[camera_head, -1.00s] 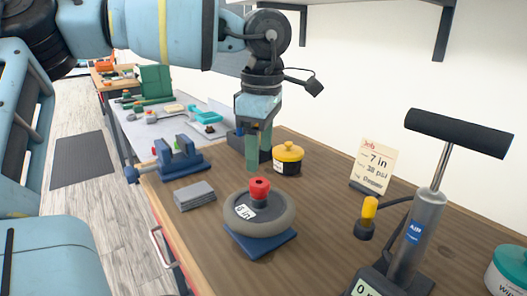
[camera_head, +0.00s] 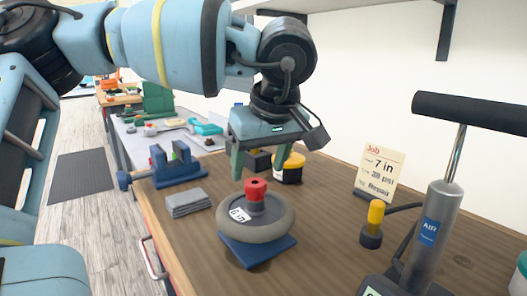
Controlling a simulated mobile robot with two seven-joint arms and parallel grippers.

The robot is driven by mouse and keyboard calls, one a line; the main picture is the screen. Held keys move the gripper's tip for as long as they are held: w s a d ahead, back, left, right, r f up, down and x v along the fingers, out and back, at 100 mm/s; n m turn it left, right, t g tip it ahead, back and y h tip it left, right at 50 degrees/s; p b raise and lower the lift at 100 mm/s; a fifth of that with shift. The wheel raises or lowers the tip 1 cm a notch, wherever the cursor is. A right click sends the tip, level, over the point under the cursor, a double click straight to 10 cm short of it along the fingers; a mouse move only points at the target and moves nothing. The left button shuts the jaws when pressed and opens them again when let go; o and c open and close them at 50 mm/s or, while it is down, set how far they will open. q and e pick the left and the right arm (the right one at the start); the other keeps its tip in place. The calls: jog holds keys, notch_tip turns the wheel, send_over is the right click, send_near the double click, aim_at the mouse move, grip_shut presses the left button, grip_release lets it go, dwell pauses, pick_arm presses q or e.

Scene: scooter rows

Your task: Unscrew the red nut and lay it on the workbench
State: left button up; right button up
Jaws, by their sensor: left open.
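The red nut (camera_head: 256,188) sits on top of the hub of a grey wheel (camera_head: 276,225). The wheel lies flat on a blue base (camera_head: 257,252) on the wooden workbench (camera_head: 330,222). A white size label is on the wheel's face. My left gripper (camera_head: 260,167) points down with its two green fingers apart. Its fingertips appear above and behind the nut, and nothing is between them. I cannot tell the exact gap in depth. My right gripper is not in view.
A blue vise (camera_head: 176,168) and grey pads (camera_head: 186,203) are left of the wheel. A yellow-lidded jar (camera_head: 294,168) is behind the gripper. A job card (camera_head: 380,172), yellow-capped fitting (camera_head: 373,222) and hand pump (camera_head: 432,235) stand right.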

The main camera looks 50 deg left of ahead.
aim_at(256, 179)
pick_arm(q)
jog(key=x, duration=0.3)
jog(key=shift+a+f, duration=0.1)
jog(key=shift+f, duration=0.1)
jog(key=shift+a+f, duration=0.15)
jog(key=shift+f, duration=0.25)
